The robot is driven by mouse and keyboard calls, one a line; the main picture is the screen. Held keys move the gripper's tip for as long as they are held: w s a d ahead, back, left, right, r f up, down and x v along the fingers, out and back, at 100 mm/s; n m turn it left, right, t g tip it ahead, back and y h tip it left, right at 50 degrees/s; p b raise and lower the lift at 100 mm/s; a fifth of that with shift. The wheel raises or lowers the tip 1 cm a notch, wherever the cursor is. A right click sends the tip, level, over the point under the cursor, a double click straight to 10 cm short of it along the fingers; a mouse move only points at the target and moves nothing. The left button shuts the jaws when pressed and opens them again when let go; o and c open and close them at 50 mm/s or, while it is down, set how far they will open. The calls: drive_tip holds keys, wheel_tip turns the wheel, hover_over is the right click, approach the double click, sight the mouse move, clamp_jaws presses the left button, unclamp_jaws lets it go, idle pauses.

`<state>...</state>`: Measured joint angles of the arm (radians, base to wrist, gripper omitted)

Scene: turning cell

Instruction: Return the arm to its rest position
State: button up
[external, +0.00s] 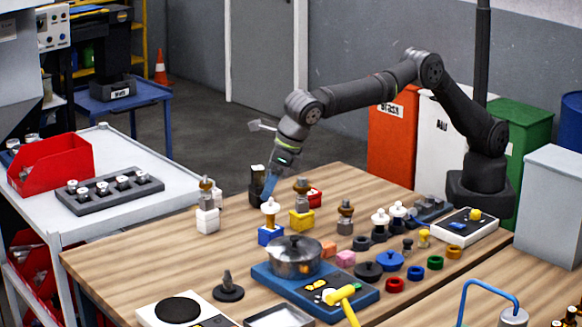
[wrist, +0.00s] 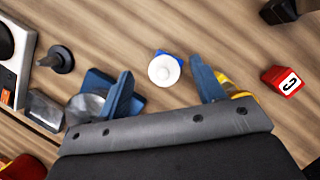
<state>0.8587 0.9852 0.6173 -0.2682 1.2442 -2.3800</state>
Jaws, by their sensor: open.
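My arm reaches from its base at the right back of the wooden table, bent over toward the left. My gripper (external: 270,187) points down, its blue fingers above the table beyond the pot. In the wrist view my gripper (wrist: 161,70) has its two blue fingers spread apart with nothing held. A white round-topped piece (wrist: 164,69) on a blue block shows between the fingertips, below them. In the external view this white piece (external: 270,207) stands upright on its blue block, close below the fingers; the exact gap is hard to tell.
A pot (external: 294,257) stands on a blue base. A yellow block (external: 302,219) with a tall piece and a red block (wrist: 286,81) stand nearby. Several coloured rings and pieces crowd the right side. A white cart (external: 130,213) with a red bin is at left.

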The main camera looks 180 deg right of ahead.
drive_tip(key=s+d+r, duration=0.2)
drive_tip(key=s+r, duration=0.5)
drive_tip(key=s, duration=0.5)
drive_tip(key=w+a+f, duration=0.2)
drive_tip(key=w+a, duration=0.2)
drive_tip(key=a, duration=0.4)
drive_tip(key=w+a+f, duration=0.2)
drive_tip(key=w+a, duration=0.3)
drive_tip(key=a, duration=0.4)
drive_tip(key=w+a+f, duration=0.2)
drive_tip(key=w+a, duration=0.2)
drive_tip(key=a, duration=0.4)
drive_tip(key=f, duration=0.8)
drive_tip(key=shift+s+d+f, duration=0.1)
drive_tip(key=shift+d+f, duration=0.1)
drive_tip(key=shift+f, duration=0.5)
